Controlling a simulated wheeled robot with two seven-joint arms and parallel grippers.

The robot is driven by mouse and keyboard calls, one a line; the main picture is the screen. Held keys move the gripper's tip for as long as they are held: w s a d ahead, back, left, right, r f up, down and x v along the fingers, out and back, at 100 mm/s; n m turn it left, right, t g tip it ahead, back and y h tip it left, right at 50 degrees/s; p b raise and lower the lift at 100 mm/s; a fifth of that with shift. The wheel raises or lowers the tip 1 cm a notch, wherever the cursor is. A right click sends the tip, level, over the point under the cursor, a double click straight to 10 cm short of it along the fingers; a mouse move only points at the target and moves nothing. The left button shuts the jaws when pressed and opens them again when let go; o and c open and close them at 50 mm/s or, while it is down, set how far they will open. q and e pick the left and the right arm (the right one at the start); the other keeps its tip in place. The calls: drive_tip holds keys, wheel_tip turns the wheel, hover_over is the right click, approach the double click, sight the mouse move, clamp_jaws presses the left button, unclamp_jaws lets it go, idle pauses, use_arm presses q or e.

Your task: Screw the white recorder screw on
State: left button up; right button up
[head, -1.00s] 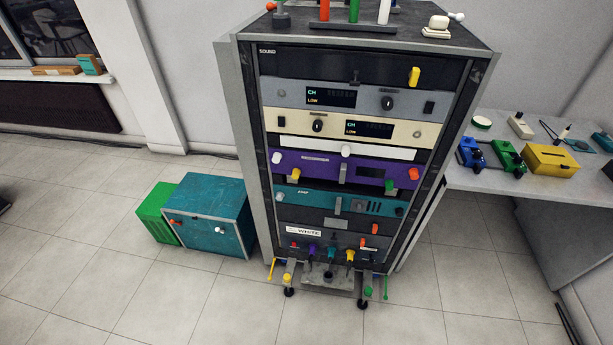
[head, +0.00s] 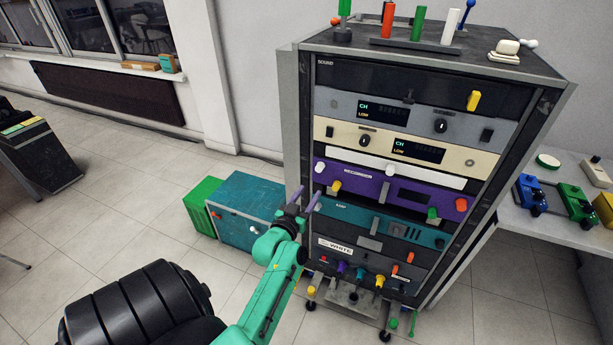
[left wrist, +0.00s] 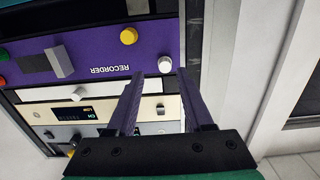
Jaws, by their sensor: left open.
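The purple recorder unit (head: 405,215) sits in the middle of the rack. A white screw (head: 319,167) is at its left end, above a yellow knob (head: 335,186). In the left wrist view, which is upside down, the white screw (left wrist: 165,64) stands out from the purple recorder face (left wrist: 100,55), near the lettering RECORDER. My left gripper (head: 306,196) is open and empty, below and left of the screw in the head view. In the left wrist view its purple fingers (left wrist: 157,72) point toward the screw, which shows between their tips. I cannot tell the remaining distance. My right gripper is out of view.
The rack (head: 290,100) holds several other units with knobs and handles. A teal cabinet (head: 245,200) and a green box (head: 200,208) stand on the floor left of it. A side table (head: 520,232) with coloured devices is at the right.

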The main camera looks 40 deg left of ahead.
sight(318, 170)
use_arm(q)
drive_tip(key=b+x, duration=0.1)
drive_tip(key=x, duration=0.2)
drive_tip(key=r+b+x, duration=0.1)
drive_tip(key=b+x, duration=0.1)
drive_tip(key=x, duration=0.1)
drive_tip(key=b+x, duration=0.1)
drive_tip(key=x, duration=0.2)
drive_tip(key=shift+s+a+r+b, duration=0.1)
drive_tip(key=shift+a+r+b, duration=0.25)
drive_tip(key=shift+a, duration=0.05)
drive_tip(key=shift+r, duration=0.15)
drive_tip(key=c, duration=0.4)
clamp_jaws()
drive_tip(key=shift+m, duration=1)
drive_tip(key=m, duration=1.9)
drive_tip(key=shift+m, duration=0.3)
drive_tip(key=m, duration=1.6)
drive_tip(key=shift+d, duration=0.1)
drive_tip(key=m, duration=0.4)
drive_tip(key=shift+m, duration=0.3)
drive_tip(key=o, duration=0.6)
unclamp_jaws()
